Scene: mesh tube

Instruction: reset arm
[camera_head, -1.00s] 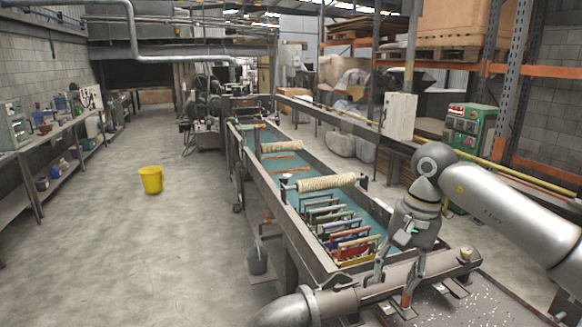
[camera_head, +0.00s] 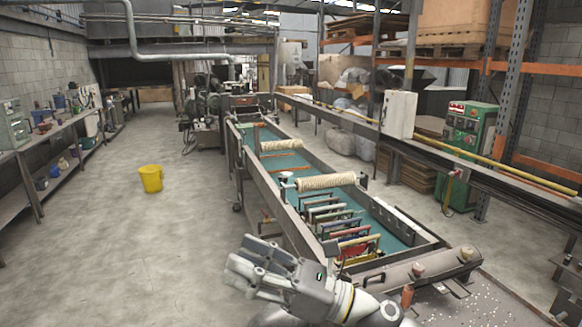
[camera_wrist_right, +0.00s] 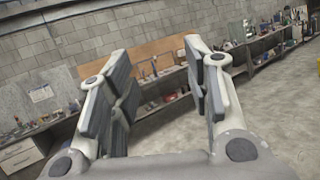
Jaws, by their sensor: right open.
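My right gripper (camera_head: 243,254) is low in the head view, left of the near end of the long trough. Its fingers point left and are open. In the right wrist view, the two fingers (camera_wrist_right: 158,65) stand well apart with nothing between them. My left gripper is not in the head view.
The long trough (camera_head: 262,183) with teal inside holds a rope-wrapped roller (camera_head: 326,181) and several coloured frames (camera_head: 335,216). A yellow bucket (camera_head: 151,179) stands on open floor to the left. A workbench (camera_head: 45,140) runs along the left wall. A green machine (camera_head: 469,143) stands at right.

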